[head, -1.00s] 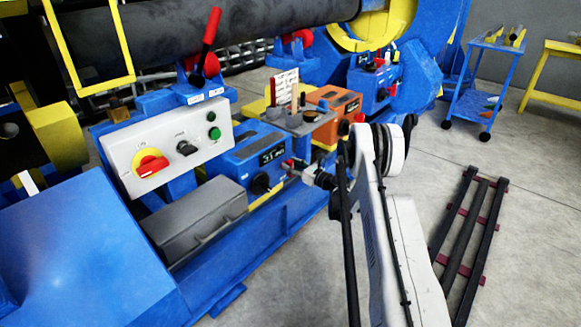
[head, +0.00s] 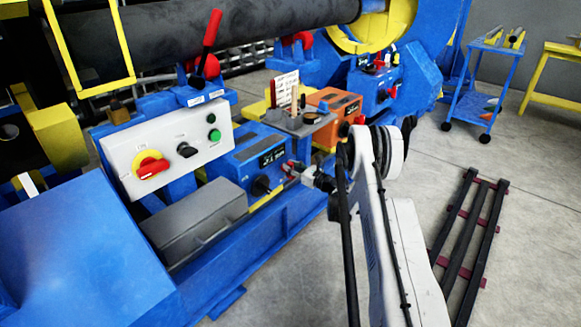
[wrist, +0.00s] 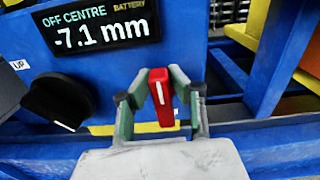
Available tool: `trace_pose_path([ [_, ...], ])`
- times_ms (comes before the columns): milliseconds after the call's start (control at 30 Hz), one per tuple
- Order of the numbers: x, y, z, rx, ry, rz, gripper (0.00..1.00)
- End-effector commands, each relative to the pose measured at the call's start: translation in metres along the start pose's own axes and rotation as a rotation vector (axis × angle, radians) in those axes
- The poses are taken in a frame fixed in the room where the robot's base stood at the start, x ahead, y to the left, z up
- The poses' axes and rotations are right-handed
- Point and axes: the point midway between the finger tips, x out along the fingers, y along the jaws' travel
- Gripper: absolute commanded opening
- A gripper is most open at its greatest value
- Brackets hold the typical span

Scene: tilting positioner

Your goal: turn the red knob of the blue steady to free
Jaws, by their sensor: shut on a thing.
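The blue steady (head: 235,165) stands in the middle of the head view, on the blue bed. In the wrist view its face (wrist: 185,25) carries a display (wrist: 98,27) reading "OFF CENTRE -7.1 mm", with "BATTERY" lit. The red knob (wrist: 161,98) is a narrow bar with a white line, close to upright and leaning slightly. My gripper (head: 294,169) is at the steady's right end. In the wrist view its two green-grey fingers are shut on the red knob from either side. I cannot read any mark for free; the knob's surround is partly hidden.
A black knob (wrist: 60,100) with an "UP" label sits left of the red knob. A white control panel (head: 168,152) and a grey box (head: 195,222) stand to the left. An orange unit (head: 335,112) stands behind.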

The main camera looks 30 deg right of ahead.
Motion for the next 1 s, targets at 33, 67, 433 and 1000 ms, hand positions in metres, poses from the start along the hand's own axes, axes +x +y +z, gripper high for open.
trace_pose_path([
  [33, 0.000, 0.001, 0.000, -0.018, 0.000, 0.000, 0.00],
  [67, 0.000, 0.001, 0.000, -0.033, 0.000, 0.000, 0.00],
  [433, -0.001, 0.009, -0.002, -0.325, 0.000, 0.000, 0.00],
  [1000, -0.001, 0.019, -0.010, -0.868, 0.001, 0.000, 0.00],
])
